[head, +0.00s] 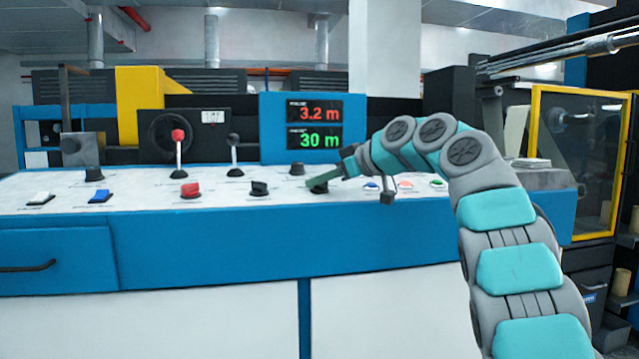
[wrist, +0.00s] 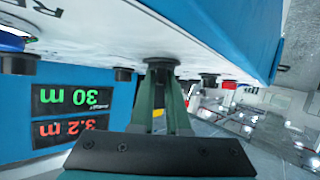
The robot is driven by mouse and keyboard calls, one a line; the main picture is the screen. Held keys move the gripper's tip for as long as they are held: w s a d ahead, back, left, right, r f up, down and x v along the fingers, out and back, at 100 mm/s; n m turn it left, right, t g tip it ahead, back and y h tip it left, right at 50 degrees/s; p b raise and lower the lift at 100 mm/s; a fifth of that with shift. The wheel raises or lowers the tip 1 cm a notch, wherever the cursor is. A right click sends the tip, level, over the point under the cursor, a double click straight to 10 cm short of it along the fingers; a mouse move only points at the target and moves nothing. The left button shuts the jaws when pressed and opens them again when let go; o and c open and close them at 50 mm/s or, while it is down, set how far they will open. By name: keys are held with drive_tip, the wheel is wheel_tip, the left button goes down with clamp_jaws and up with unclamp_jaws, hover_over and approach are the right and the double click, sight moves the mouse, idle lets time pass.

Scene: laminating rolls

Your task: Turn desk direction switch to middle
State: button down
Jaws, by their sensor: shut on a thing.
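My gripper (head: 322,183) reaches the desk top from the right, its green fingers low over the panel. It is shut on a black rotary switch (head: 318,188), mostly covered by the fingers in the head view. In the wrist view, which is upside down, the fingers (wrist: 161,82) stand on either side of the black switch (wrist: 160,62). The switch's pointing direction and its label cannot be read. Another black switch (head: 259,188) sits to the left, and a black knob (head: 297,168) sits behind.
A red switch (head: 191,190), a red-knobbed lever (head: 178,150) and a black lever (head: 234,155) stand left on the white desk top (head: 140,195). Coloured buttons (head: 405,185) lie under my arm. A blue display box (head: 268,125) rises behind, showing 3.2 m and 30 m.

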drive_tip(key=shift+a+f+b, duration=0.1)
drive_tip(key=shift+f+b, duration=0.15)
drive_tip(key=shift+b, duration=0.15)
drive_tip(key=shift+s+f+m+t+h+b, duration=0.1)
drive_tip(key=shift+m+t+h+b, duration=0.2)
drive_tip(key=shift+m+t+b, duration=0.6)
drive_tip(key=shift+r+m+t+h+b, duration=0.25)
drive_tip(key=shift+m+t+h+b, duration=0.45)
drive_tip(key=shift+m+h+b, duration=0.3)
drive_tip(key=m+t+h+p, duration=0.1)
drive_tip(key=m+h+p, duration=0.1)
drive_tip(key=m, duration=0.1)
drive_tip(key=shift+r+t, duration=0.25)
drive_tip(key=shift+t, duration=0.15)
drive_tip(key=m+h+p, duration=0.2)
drive_tip(key=p, duration=0.1)
drive_tip(key=shift+f+t+h, duration=0.15)
drive_tip(key=shift+t+h, duration=0.15)
drive_tip(key=shift+t, duration=0.1)
drive_tip(key=shift+f+m+p, duration=0.1)
drive_tip(key=shift+m+p, duration=0.3)
drive_tip(key=c, duration=0.9)
unclamp_jaws()
